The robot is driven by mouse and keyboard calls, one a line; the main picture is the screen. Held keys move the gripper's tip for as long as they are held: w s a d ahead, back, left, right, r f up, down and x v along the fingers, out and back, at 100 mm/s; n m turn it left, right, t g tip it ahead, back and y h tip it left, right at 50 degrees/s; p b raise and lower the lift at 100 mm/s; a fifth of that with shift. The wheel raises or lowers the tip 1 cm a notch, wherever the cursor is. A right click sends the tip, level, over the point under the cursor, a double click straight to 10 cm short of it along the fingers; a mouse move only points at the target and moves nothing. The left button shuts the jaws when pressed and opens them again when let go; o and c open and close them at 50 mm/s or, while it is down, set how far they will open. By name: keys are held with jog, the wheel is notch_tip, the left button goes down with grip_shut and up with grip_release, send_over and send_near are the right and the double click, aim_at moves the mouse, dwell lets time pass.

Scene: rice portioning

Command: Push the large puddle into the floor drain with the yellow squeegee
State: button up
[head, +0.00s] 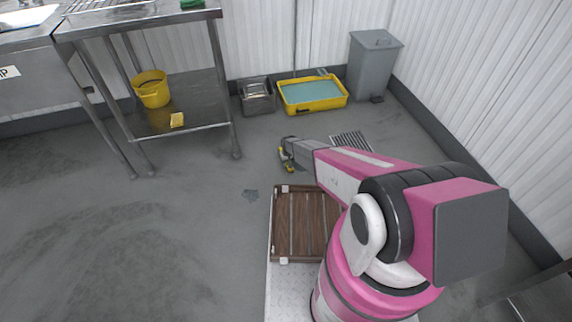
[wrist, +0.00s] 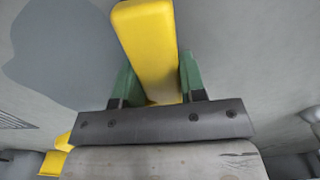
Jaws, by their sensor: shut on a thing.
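My gripper (head: 286,153) is low over the floor, left of the slatted floor drain (head: 350,141) in the head view. In the wrist view its green fingers (wrist: 160,85) are shut on the yellow squeegee (wrist: 147,45), whose bar runs up between them. Only a little yellow shows at the gripper in the head view. A large, smooth, darker puddle (wrist: 60,50) lies on the floor to the left of the squeegee in the wrist view. The drain also shows at the left edge there (wrist: 12,122). I cannot tell whether the squeegee touches the floor.
A brown slatted platform (head: 303,222) is near my arm. A small dark patch (head: 250,194) lies left of it. A yellow tub (head: 312,105), a metal container (head: 256,96) and a grey bin (head: 373,65) stand at the back. A steel table (head: 185,120) is left; open floor lies before it.

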aim_at(295, 164)
jog(key=shift+w+d, duration=0.15)
jog(key=shift+d, duration=0.35)
jog(key=shift+w+d, duration=0.3)
jog(key=shift+d, duration=0.55)
jog(key=shift+w+d, duration=0.3)
jog(key=shift+d, duration=0.55)
jog(key=shift+d, duration=0.15)
jog(key=shift+w+d, duration=0.3)
jog(key=shift+d, duration=0.5)
jog(key=shift+w+d, duration=0.3)
jog(key=shift+d, duration=0.5)
jog(key=shift+w+d, duration=0.35)
jog(key=shift+d, duration=0.55)
jog(key=shift+w+d, duration=0.3)
jog(key=shift+d, duration=0.55)
jog(key=shift+d, duration=0.1)
jog(key=shift+w+d, duration=0.3)
jog(key=shift+d, duration=0.5)
jog(key=shift+w+d, duration=0.3)
jog(key=shift+d, duration=0.5)
